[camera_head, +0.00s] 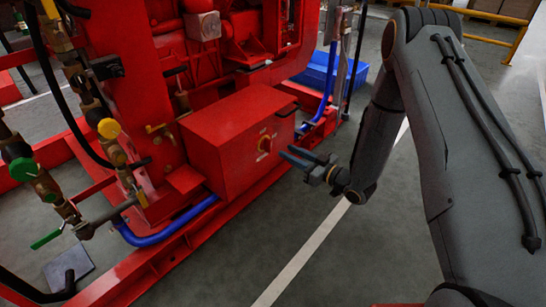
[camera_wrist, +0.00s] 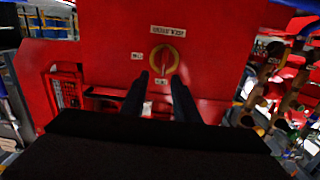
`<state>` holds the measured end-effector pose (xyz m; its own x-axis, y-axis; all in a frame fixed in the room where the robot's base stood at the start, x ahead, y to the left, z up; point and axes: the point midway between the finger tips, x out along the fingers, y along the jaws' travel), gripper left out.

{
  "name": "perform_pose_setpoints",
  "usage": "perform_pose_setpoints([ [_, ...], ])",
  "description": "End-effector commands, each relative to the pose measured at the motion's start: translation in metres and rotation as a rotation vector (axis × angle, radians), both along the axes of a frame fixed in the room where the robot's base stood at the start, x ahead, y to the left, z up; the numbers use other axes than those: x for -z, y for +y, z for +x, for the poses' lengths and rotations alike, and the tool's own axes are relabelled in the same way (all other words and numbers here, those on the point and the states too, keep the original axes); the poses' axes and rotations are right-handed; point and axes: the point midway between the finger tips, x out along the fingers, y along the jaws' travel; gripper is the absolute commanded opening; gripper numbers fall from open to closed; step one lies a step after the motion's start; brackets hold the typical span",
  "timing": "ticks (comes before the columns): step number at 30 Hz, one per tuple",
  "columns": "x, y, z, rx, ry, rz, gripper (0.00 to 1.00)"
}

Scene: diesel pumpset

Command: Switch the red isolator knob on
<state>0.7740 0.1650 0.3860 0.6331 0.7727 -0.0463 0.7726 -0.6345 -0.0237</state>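The red isolator knob (camera_head: 265,144) sits on a round yellow plate on the front of a red box (camera_head: 212,148). In the wrist view the knob (camera_wrist: 164,58) stands upright inside a yellow ring, with small white labels above, left and below. My gripper (camera_head: 289,157) is in front of the box, just right of the knob. Its two dark fingers are apart, with nothing seen between them. In the wrist view the fingertips (camera_wrist: 164,76) point at the lower part of the knob; a gap to the knob seems to be left, but its depth is hard to judge.
The box stands on a red pumpset frame (camera_head: 160,259). Pipes and valves with a yellow cap (camera_head: 109,128) and a green handle (camera_head: 46,239) rise at the left. A blue crate (camera_head: 318,76) lies behind. Grey floor (camera_head: 330,270) is free in front.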

Motion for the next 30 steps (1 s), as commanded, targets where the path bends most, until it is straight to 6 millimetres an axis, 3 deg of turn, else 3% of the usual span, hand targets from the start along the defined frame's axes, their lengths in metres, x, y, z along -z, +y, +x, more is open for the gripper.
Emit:
perform_pose_setpoints([
  [1,0.009,0.001,0.0,-0.009,-0.007,0.018,0.28],
  [7,0.012,0.01,0.001,-0.027,-0.022,0.045,0.28],
  [21,0.012,0.06,0.04,-0.025,-0.021,0.043,0.28],
  [30,0.011,0.065,0.044,-0.024,-0.02,0.044,0.28],
])
